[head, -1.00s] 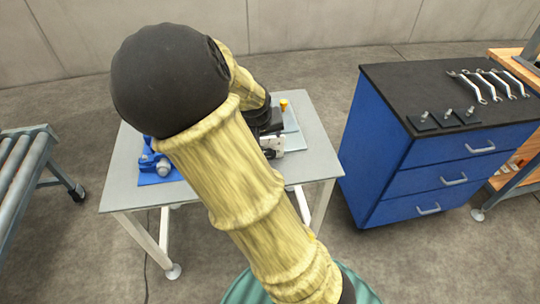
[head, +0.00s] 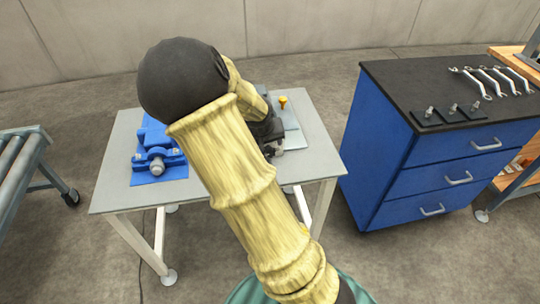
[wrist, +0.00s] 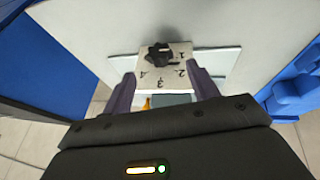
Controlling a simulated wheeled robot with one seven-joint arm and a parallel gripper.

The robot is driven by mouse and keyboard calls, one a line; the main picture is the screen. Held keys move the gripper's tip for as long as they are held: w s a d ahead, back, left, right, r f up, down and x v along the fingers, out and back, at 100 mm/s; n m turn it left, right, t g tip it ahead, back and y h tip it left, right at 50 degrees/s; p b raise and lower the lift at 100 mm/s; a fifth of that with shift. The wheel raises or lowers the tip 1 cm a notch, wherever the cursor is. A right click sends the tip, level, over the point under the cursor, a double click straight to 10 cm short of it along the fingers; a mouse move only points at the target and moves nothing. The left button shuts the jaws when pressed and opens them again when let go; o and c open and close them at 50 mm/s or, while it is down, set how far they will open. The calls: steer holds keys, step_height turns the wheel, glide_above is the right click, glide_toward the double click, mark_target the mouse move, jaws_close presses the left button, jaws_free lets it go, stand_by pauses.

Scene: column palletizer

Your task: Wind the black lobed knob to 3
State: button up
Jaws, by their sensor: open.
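The black lobed knob (wrist: 159,55) sits on a pale panel (wrist: 186,84) in the wrist view. The panel has the printed numbers 1, 2, 3 and 4 around the knob, with 3 nearest my gripper's body. I cannot tell which number the knob points to. My gripper (wrist: 161,73) is open, with its two purple-grey fingers apart, one on each side of the panel. The knob lies between and a little beyond the fingertips, with no contact visible. In the head view my arm hides the knob and most of the panel.
A grey table (head: 115,190) carries the fixture and a blue vise (head: 157,160) to its left. A blue cabinet (head: 400,170) with several wrenches (head: 490,80) stands close to the right.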

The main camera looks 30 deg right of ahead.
mark_target(269, 151)
steer(key=b+x, duration=0.2)
steer(key=x, duration=0.4)
steer(key=shift+d+f, duration=0.2)
steer(key=shift+f, duration=0.2)
steer(key=c, duration=1)
